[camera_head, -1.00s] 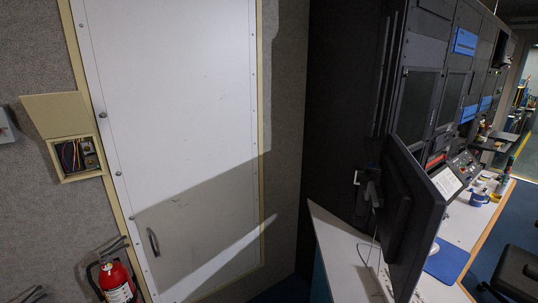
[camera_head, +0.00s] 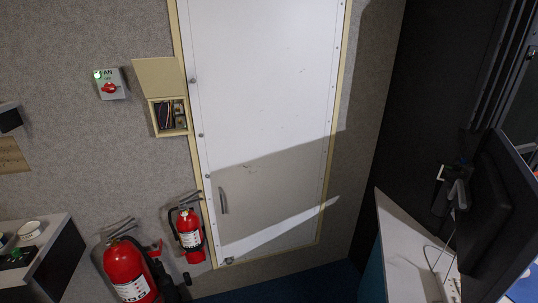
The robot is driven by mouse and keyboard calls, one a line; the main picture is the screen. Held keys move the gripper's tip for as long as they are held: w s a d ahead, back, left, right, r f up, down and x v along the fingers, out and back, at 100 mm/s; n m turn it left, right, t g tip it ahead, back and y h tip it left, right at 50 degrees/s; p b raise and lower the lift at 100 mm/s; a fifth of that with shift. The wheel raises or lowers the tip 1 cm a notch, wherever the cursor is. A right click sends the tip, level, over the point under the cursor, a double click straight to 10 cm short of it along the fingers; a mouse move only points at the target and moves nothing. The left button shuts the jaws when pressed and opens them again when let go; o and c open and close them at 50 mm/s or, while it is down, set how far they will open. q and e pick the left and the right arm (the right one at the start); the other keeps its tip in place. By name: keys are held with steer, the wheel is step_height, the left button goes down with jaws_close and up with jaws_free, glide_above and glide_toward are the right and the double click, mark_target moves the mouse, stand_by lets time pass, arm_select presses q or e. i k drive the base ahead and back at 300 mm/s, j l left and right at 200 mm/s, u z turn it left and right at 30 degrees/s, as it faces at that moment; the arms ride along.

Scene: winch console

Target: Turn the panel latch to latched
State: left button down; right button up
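A tall white panel (camera_head: 265,80) in a beige frame fills the middle of the wall. It has screws or studs along its edges and a grey handle (camera_head: 223,201) low on its left side. I cannot make out which part is the panel latch. Left of the panel is a small beige wall box (camera_head: 152,118) with its flap (camera_head: 158,77) raised and wires inside. Neither of my grippers is in view.
A white switch box (camera_head: 103,78) marked FAN has a red knob and a green light. A small fire extinguisher (camera_head: 190,232) and a larger one (camera_head: 128,272) stand low left. A counter (camera_head: 68,262) is at far left; a white desk (camera_head: 398,235) and monitor (camera_head: 500,215) are right.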

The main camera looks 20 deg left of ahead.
mark_target(229, 260)
steer(key=u, duration=1.15)
